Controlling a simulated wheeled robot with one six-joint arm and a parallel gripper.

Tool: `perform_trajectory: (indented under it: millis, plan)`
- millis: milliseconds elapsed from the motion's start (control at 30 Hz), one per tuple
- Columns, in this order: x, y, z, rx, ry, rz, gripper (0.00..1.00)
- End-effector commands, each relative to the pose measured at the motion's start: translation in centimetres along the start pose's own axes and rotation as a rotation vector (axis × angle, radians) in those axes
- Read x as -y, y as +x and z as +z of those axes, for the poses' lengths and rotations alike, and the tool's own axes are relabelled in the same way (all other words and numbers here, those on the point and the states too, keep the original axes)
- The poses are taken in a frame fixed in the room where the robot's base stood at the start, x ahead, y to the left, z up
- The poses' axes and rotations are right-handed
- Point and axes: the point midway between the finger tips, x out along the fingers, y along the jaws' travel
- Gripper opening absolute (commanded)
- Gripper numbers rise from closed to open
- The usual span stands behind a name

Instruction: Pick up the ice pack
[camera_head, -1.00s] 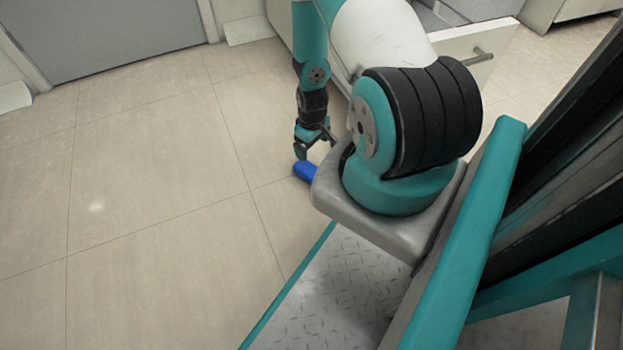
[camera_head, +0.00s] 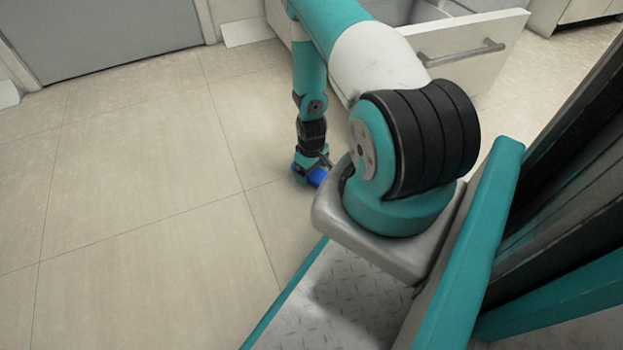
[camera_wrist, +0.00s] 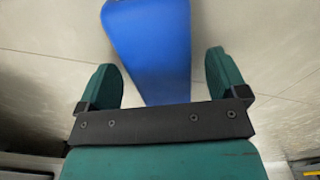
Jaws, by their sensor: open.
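The ice pack (camera_wrist: 152,45) is a smooth blue, elongated object lying on the tiled floor. In the wrist view its near end lies between the two fingers of my gripper (camera_wrist: 165,80), and its far end runs past the top edge of the picture. My gripper is open, with a finger on each side of the pack and a visible gap on both sides. In the head view the ice pack (camera_head: 317,176) shows only in part beside my gripper (camera_head: 305,178), close to the floor; the rest is hidden by my gripper and arm.
A white drawer (camera_head: 460,50) with a metal handle stands pulled open behind my arm. A grey door (camera_head: 100,30) is at the far left. The tiled floor (camera_head: 140,200) to the left is clear.

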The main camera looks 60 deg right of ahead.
Motion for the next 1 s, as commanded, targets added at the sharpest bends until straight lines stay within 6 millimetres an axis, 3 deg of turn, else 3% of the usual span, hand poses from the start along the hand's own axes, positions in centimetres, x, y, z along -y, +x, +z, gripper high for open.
perform_trajectory:
  millis: [33,267,533,833,1000]
  plan:
    - [0.0,0.8,0.0,-0.001,0.000,0.000,0.92]
    - [0.0,0.5,0.0,-0.001,0.000,0.000,0.92]
    - [0.0,0.5,0.0,-0.001,0.000,0.001,0.30]
    - [-0.1,0.2,-0.1,-0.001,0.000,0.001,0.30]
    - [-0.1,-1.5,-0.1,-0.002,0.000,0.001,0.30]
